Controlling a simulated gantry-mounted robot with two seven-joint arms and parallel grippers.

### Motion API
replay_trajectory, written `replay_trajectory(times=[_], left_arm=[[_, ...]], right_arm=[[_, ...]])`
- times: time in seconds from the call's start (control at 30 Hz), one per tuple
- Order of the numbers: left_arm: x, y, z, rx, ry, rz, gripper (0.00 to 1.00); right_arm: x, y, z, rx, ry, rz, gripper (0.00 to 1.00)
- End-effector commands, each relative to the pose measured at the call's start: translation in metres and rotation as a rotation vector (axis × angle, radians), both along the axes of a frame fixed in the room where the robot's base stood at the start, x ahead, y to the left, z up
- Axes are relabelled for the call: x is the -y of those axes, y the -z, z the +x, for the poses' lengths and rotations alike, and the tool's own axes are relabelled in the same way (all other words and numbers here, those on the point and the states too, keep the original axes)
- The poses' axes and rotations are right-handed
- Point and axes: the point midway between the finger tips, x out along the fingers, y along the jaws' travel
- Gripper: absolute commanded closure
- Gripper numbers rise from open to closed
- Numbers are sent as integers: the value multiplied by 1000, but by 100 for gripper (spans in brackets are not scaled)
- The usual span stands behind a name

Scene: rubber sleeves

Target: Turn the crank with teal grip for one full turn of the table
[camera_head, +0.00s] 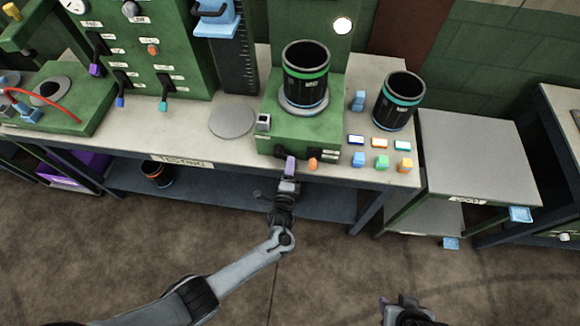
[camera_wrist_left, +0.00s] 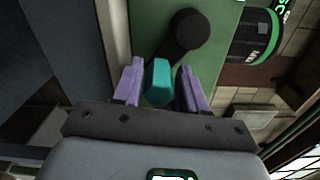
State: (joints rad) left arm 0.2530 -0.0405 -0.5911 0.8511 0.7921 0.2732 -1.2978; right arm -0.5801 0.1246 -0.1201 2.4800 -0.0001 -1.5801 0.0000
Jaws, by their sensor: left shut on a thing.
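My left gripper (camera_head: 290,166) is at the front face of the green machine base (camera_head: 290,130). The left wrist view shows its two purple fingers (camera_wrist_left: 159,84) shut around the teal grip (camera_wrist_left: 158,82) of a dark crank (camera_wrist_left: 184,36). In the head view my gripper hides the crank and its grip. A black sleeve with a green band (camera_head: 305,75) stands upright on the round grey table (camera_head: 304,110) atop the base. My right gripper (camera_head: 392,302) is partly in view at the bottom edge, away from the bench; its jaws are unclear.
An orange knob (camera_head: 313,163) sits just right of my left gripper. A black sleeve with a teal band (camera_head: 398,100) and several small coloured blocks (camera_head: 382,162) stand on the right of the bench (camera_head: 225,150). A grey cart (camera_head: 470,155) stands farther right.

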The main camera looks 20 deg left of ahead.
Motion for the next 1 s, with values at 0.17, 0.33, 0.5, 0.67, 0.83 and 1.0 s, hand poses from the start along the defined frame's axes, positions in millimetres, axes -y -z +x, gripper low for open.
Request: replay_trajectory(times=[0.17, 0.33, 0.5, 0.67, 0.83, 1.0], left_arm=[[-3, 3, -1, -7, -5, 2, 89], [-3, 3, -1, -5, -6, 1, 52], [-2, 2, -1, -4, -5, 1, 45], [-1, 1, -3, -3, -3, 1, 45], [1, 1, -18, -3, -2, 1, 45], [7, 0, -46, -3, -2, 0, 45]], right_arm=[[-1, 0, 0, 0, 3, 4, 57], [-2, 0, 0, 0, 5, 8, 57], [-2, 0, 0, 0, 6, 8, 57], [-2, -1, 0, 0, 6, 8, 57], [-2, -5, 0, 0, 5, 7, 57], [-1, -10, 0, 0, 1, 2, 57]])
